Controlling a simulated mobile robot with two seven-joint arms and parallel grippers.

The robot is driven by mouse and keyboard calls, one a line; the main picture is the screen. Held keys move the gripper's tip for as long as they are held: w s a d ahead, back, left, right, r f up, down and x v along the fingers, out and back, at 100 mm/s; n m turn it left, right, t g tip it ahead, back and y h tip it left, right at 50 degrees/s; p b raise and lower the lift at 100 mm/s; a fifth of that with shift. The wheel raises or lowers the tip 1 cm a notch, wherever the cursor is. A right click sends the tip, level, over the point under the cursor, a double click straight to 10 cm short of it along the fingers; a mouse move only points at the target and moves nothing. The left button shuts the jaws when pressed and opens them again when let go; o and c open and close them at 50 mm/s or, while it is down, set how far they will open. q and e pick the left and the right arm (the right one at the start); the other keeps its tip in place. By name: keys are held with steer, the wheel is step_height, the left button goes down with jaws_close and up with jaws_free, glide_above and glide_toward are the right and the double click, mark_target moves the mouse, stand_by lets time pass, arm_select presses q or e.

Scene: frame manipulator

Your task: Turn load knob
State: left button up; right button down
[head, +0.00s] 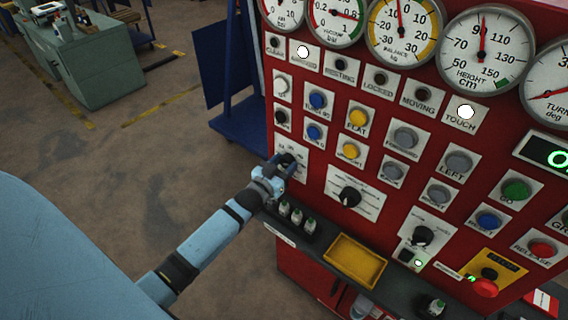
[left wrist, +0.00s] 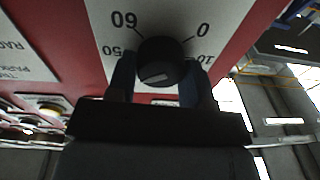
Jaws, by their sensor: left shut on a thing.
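A black round knob (left wrist: 163,60) sits on a white dial plate (left wrist: 215,25) with the numbers 50, 60, 0 and 10 in the left wrist view. The knob has a pale pointer mark on its face; its name label cannot be read. My left gripper (left wrist: 158,80) has one dark blue finger on each side of the knob and is shut on it. In the head view my left gripper (head: 281,170) reaches the lower left of the red control panel (head: 335,218) and partly hides the knob. My right gripper is not in view.
Two more black knobs, the middle one (head: 349,196) and the lower one (head: 422,236), sit to the right among several buttons. Below, a dark shelf holds a yellow tray (head: 356,261) and small bottles (head: 297,214). A red stop button (head: 485,288) is at lower right.

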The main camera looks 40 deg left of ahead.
arm_select(q)
steer(key=shift+m, duration=1.7)
steer(key=o, duration=0.9)
steer(key=shift+o, duration=0.2)
steer(key=s+f+b, duration=0.1)
steer(key=s+b, duration=0.1)
steer(key=s, duration=1.1)
steer(key=shift+s+a, duration=0.4)
